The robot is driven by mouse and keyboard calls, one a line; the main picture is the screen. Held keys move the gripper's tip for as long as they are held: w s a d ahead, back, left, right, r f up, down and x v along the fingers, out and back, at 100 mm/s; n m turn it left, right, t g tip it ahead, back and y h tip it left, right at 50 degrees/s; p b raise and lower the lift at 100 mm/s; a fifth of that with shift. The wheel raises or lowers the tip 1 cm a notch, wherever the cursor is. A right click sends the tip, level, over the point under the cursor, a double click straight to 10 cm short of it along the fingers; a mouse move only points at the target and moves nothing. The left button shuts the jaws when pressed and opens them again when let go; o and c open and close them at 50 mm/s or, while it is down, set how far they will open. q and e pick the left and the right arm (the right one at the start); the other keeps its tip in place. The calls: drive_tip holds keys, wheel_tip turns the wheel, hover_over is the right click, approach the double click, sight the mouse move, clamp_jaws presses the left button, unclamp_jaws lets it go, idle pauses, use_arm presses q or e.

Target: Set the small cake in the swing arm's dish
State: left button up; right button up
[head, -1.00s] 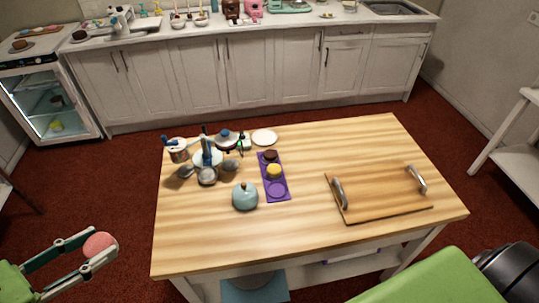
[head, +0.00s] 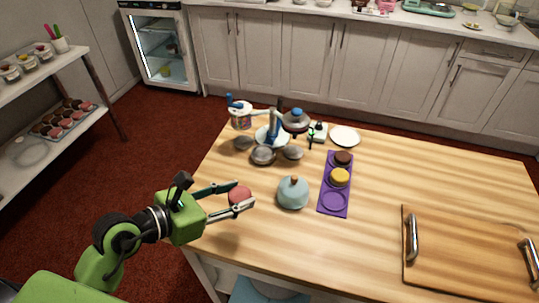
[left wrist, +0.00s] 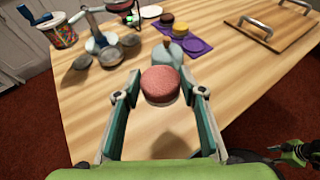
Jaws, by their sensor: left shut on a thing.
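My left gripper (head: 240,198) is shut on a small pink-red cake (head: 240,193). It holds the cake above the near left edge of the table; the cake (left wrist: 160,84) also shows between the fingertips in the left wrist view. The turntable stand (head: 272,132) with a blue post stands at the table's far left. Several grey dishes sit around it, one of them the front dish (head: 263,155). I cannot tell for sure which dish is the swing arm's. A green and dark part (left wrist: 295,150) in the left wrist view may be my right gripper; its fingers are unclear.
A teal dome (head: 293,193) with a wooden knob stands right of the held cake. A purple tray (head: 333,211) holds a brown and a yellow cake. A jar (head: 240,117), a white plate (head: 345,136) and a handled board (head: 465,250) are on the table.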

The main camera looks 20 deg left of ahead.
use_arm(q)
drive_tip(key=w+d+f+b, duration=0.2)
drive_tip(key=w+f, duration=0.2)
drive_tip(key=w, duration=0.6)
wheel_tip(320, 180, up, 4)
drive_tip(key=y, duration=0.1)
hover_over(260, 156)
drive_tip(key=shift+n+t, duration=0.3)
drive_tip(key=shift+n, duration=0.1)
wheel_tip(260, 156, down, 6)
drive_tip(key=shift+w+d+r, duration=0.1)
drive_tip(key=shift+w+r, duration=0.05)
drive_tip(key=shift+r, duration=0.1)
drive_tip(key=shift+f, duration=2.05)
use_arm(e)
drive_tip(key=shift+w+d+f, duration=0.15)
drive_tip(key=shift+d+f, duration=0.05)
drive_tip(key=shift+f, duration=0.7)
drive_tip(key=shift+w+d+f, duration=0.1)
drive_tip(key=shift+d+f, duration=0.05)
drive_tip(key=shift+f, duration=0.75)
use_arm(q)
drive_tip(key=shift+f, duration=0.1)
use_arm(e)
drive_tip(key=shift+f, duration=0.1)
use_arm(q)
drive_tip(key=o, duration=0.8)
drive_tip(key=shift+o, duration=0.2)
